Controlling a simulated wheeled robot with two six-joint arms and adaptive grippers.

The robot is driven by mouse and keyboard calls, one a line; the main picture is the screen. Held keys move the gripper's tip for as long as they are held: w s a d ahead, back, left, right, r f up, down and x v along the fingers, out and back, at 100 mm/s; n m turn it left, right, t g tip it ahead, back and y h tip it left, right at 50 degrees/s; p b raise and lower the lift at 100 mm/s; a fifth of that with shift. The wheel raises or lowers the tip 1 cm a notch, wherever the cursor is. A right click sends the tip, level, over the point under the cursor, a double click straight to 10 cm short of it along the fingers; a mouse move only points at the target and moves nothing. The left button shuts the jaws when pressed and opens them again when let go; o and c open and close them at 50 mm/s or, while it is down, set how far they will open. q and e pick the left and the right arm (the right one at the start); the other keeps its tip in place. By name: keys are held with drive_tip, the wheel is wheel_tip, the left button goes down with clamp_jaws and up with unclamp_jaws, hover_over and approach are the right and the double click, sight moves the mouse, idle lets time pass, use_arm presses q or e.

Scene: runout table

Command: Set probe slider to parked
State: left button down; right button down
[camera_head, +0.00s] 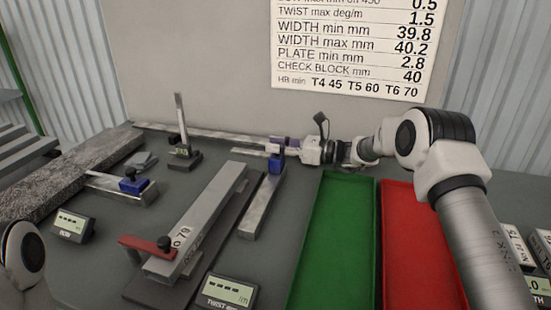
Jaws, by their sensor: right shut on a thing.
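A blue slider block (275,160) sits at the far end of a grey rail (258,208), to the right of the long metal profile. My right gripper (288,146) reaches in from the right and is shut on this blue slider block, at its upper part. The fingertips are small here and partly merge with the block. A second blue slider (134,185) with a dark knob sits on a short metal bar (108,181) at the left. No label shows which one is the probe slider. My left gripper is out of view.
A grey metal profile (205,215) lies on a dark fixture with a red clamp (147,244). Displays stand at the front (229,291) and left (72,226). Green (335,240) and red (425,250) trays are at the right. A granite slab (70,173) lies at the left.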

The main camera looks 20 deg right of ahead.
drive_tip(key=shift+r, duration=0.15)
drive_tip(key=c, duration=0.9)
unclamp_jaws()
drive_tip(key=shift+w+d, duration=0.1)
drive_tip(key=shift+w, duration=0.05)
drive_tip(key=shift+o, duration=0.2)
drive_tip(key=shift+w+f, duration=0.15)
drive_tip(key=shift+f, duration=0.05)
drive_tip(key=shift+d, duration=0.1)
drive_tip(key=shift+s+d+r, duration=0.1)
drive_tip(key=shift+s+d, duration=0.2)
drive_tip(key=v, duration=1.1)
